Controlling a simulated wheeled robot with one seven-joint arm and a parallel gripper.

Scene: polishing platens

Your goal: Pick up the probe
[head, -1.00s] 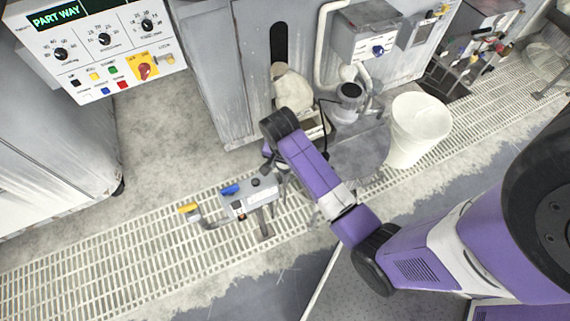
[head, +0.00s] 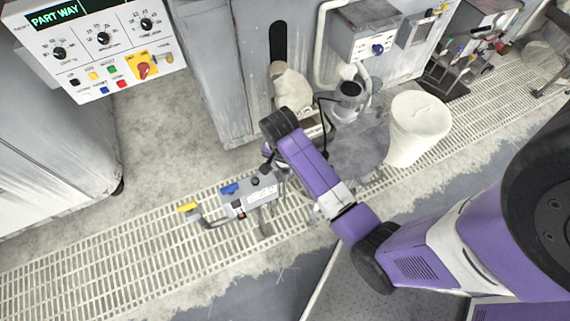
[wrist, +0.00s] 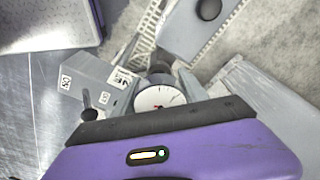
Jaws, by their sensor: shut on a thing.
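The probe (wrist: 160,97) shows in the wrist view as a round white dial with a red mark and a dark stem behind it. It sits between the grey fingers of my gripper (wrist: 159,82), which are shut on it. The lower part of the dial is hidden behind my purple wrist. In the head view my gripper (head: 270,164) is at the end of the purple arm, just above the grey control box (head: 250,194). The probe cannot be made out clearly there. Whether it touches anything besides the fingers cannot be told.
The control box has blue and black knobs, and a yellow-ended handle (head: 189,207) sticks out left. A white bucket (head: 417,128) stands right of my arm. A panel reading PART WAY (head: 100,40) is at upper left. Grated floor (head: 100,255) is open at lower left.

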